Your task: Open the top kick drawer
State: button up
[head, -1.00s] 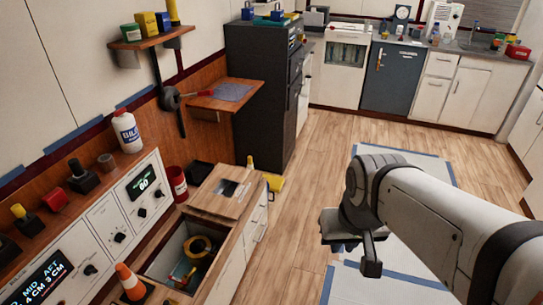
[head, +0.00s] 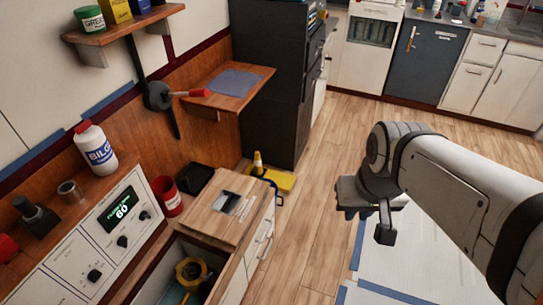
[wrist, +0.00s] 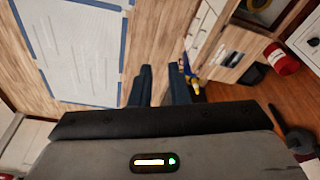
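I cannot tell for certain which front is the top kick drawer. White fronts with bar handles (head: 262,240) are on the side of the low wooden bench at centre left, and they also show in the wrist view (wrist: 203,28). They look shut. White drawer fronts (head: 487,47) also stand in the far counter and look shut. My gripper (head: 366,214) is above the floor, to the right of the bench and apart from it. In the wrist view its two dark fingers (wrist: 161,84) are spread, with only floor between them.
A yellow tray (head: 284,181) with a small cone lies on the floor beyond the bench. A dark cabinet (head: 268,90) stands behind it. A blue-taped white sheet (head: 440,250) covers the floor at right. The wooden floor between is clear.

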aim_at(268, 232)
jog(key=w+a+f+m+g+y+b, duration=0.2)
jog(key=w+a+f+m+y+b, duration=0.35)
jog(key=f, duration=0.55)
jog(key=w+a+f+m+g+y+b, duration=0.2)
jog(key=w+a+f+m+b, duration=0.2)
jog(key=w+f+m+b, duration=0.5)
jog(key=w+a+f+m+g+y+b, duration=0.2)
jog(key=w+a+f+m+y+b, duration=0.3)
jog(key=f, duration=0.7)
jog(key=w+d+f+m+t+y+b, duration=0.1)
jog(key=w+f+m+t+y+b, duration=0.15)
jog(key=w+f+m+b, duration=0.7)
jog(key=s+f+m+t+y, duration=0.15)
jog(key=f+m+t, duration=0.25)
jog(key=f, duration=1.2)
jog(key=w+d+f+m+t+y+b, duration=0.1)
jog(key=w+f+m+t+y+b, duration=0.45)
jog(key=f, duration=0.75)
jog(key=a+h, duration=0.1)
jog(key=a, duration=0.1)
jog(key=w+a+r+m+g+h+b, duration=0.1)
jog(key=a, duration=0.1)
jog(key=w+a+r+h, duration=0.1)
jog(key=a, duration=0.2)
jog(key=shift+w+a+m+g, duration=0.1)
jog(key=shift+w+m+g, duration=0.1)
jog(key=shift+m+g, duration=0.1)
jog(key=shift+c, duration=0.2)
